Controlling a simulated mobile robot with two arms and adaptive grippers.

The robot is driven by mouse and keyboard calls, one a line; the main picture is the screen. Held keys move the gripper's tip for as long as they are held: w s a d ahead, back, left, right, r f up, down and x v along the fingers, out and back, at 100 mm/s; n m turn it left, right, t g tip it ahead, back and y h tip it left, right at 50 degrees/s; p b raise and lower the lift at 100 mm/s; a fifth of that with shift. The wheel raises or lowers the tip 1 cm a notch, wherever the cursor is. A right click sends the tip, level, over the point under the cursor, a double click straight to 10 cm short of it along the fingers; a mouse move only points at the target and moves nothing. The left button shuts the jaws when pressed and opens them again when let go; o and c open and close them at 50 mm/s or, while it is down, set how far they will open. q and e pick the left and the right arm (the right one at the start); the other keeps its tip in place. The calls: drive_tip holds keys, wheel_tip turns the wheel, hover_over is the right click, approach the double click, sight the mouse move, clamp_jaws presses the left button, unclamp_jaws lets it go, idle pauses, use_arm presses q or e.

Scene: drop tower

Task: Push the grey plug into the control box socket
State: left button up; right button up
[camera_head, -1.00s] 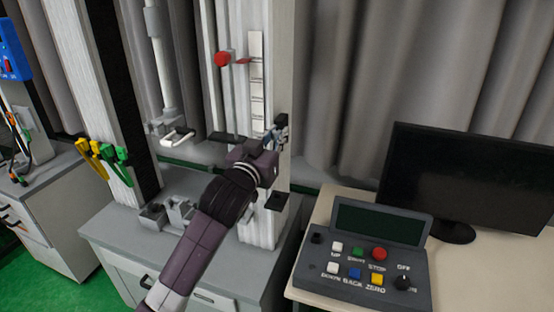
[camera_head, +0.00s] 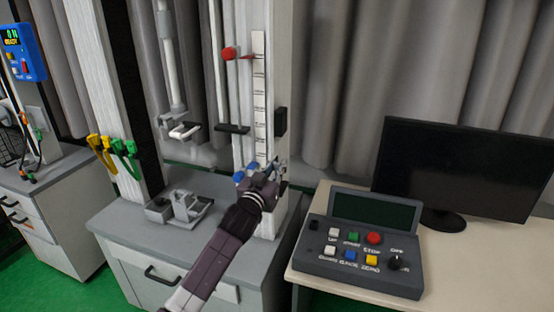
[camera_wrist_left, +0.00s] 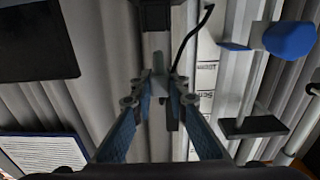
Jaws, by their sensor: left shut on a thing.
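My left gripper (camera_head: 274,171) is at the lower part of the white right column of the tower. In the left wrist view its fingers (camera_wrist_left: 159,84) close on a small grey piece (camera_wrist_left: 158,66), which looks like the grey plug. A black cable (camera_wrist_left: 184,46) runs up from near it. In the head view the plug is hidden by the gripper. The control box (camera_head: 360,262), dark grey with coloured buttons and a screen, stands on the desk to the right, apart from the gripper. I cannot make out which part is its socket. My right gripper is not in view.
A black monitor (camera_head: 460,170) stands behind the control box on the beige desk (camera_head: 470,270). A black block (camera_head: 281,122) is on the column above my gripper. A blue marker (camera_head: 245,172) is close beside the gripper. Yellow and green clips (camera_head: 124,150) hang on the left column.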

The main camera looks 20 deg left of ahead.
use_arm(q)
drive_tip(key=shift+f, duration=0.3)
drive_tip(key=shift+w+f+b, duration=0.1)
drive_tip(key=shift+f+b, duration=0.15)
drive_tip(key=shift+b, duration=0.2)
drive_tip(key=shift+f+b, duration=0.35)
drive_tip(key=shift+f, duration=0.05)
drive_tip(key=shift+f+b, duration=0.6)
drive_tip(key=shift+f, duration=0.3)
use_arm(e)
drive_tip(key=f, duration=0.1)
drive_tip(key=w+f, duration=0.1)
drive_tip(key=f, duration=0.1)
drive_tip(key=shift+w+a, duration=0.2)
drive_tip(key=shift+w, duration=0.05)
use_arm(q)
drive_tip(key=shift+f, duration=0.2)
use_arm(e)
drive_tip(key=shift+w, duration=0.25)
